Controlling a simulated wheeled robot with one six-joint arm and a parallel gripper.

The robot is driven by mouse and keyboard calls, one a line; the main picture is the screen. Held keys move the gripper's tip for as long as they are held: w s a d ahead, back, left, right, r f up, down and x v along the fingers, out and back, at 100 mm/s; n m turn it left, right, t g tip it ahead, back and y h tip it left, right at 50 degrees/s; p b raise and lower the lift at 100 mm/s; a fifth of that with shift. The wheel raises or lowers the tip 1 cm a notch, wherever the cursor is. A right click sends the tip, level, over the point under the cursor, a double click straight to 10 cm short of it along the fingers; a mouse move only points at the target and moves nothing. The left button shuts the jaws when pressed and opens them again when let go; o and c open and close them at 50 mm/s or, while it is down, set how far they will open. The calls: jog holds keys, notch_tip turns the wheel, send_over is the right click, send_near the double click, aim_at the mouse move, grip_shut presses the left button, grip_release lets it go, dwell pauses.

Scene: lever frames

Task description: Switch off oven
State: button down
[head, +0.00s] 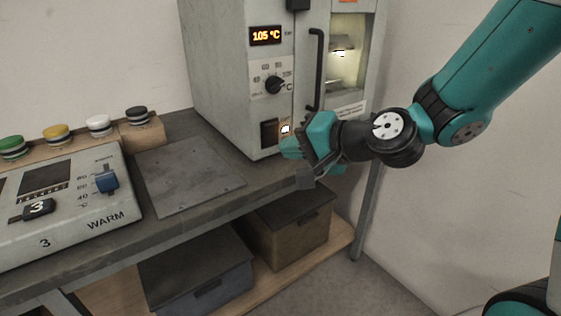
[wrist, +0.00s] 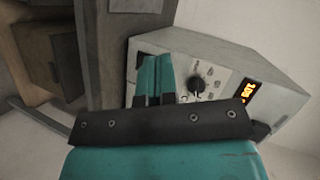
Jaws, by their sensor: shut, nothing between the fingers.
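The oven (head: 228,62) is a light grey box on the bench. Its display (head: 265,36) is lit and reads 105 °C. A black dial (head: 274,84) sits below the display. Below the dial is a black switch (head: 269,132), with a small lit spot (head: 285,129) to its right. My gripper (head: 288,147) is shut and empty, with its teal fingertips at the lower front of the oven, right of and below the switch. I cannot tell if they touch the panel. In the wrist view the shut fingers (wrist: 153,80) cover part of the panel near the dial (wrist: 196,85).
The oven door has a black handle (head: 316,70) and a lit window (head: 346,50). A warming unit (head: 75,215) with a blue slider stands at left, behind it several coloured knobs on a wooden rail. A bare metal plate (head: 190,180) lies between. Boxes (head: 290,225) stand on the lower shelf.

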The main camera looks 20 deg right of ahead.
jog(key=w+d+f+m+t+h+b, duration=0.2)
jog(key=w+d+f+m+t+h, duration=0.1)
jog(key=d+m, duration=0.4)
jog(key=shift+w+d+f+t+h, duration=0.4)
jog(key=shift+w+f+t, duration=0.3)
jog(key=shift+w+f, duration=0.2)
jog(key=p, duration=1)
send_near(274, 130)
jog(key=x, duration=0.7)
jog(key=shift+w, duration=0.1)
